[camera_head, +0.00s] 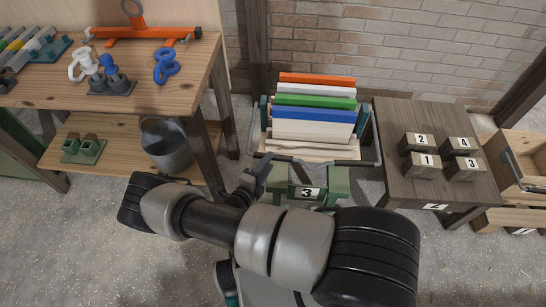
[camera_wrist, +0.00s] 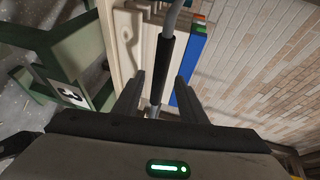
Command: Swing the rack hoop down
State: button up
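The rack (camera_head: 278,185) is green with a "3" label and holds upright boards in several colours. Its hoop is a grey tube with a dark grip section (camera_head: 325,162); it runs across the front of the rack, with side arms rising at both ends. My gripper (camera_head: 262,167) is at the left part of the hoop's front bar, partly hidden by my wrist in the head view. In the wrist view my gripper (camera_wrist: 158,90) is open. The hoop's dark grip (camera_wrist: 166,68) runs between the two fingers, with visible gaps; I cannot tell whether either finger touches it.
A workbench (camera_head: 130,85) with a bucket (camera_head: 166,145) on its lower shelf stands left. A dark table (camera_head: 395,115) with numbered blocks (camera_head: 463,168) stands right, beside a wooden crate (camera_head: 525,160). A brick wall is behind the rack.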

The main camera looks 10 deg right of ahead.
jog(key=shift+x, duration=2.3)
jog(key=shift+c, duration=0.3)
grip_shut()
jog(key=shift+r, duration=0.1)
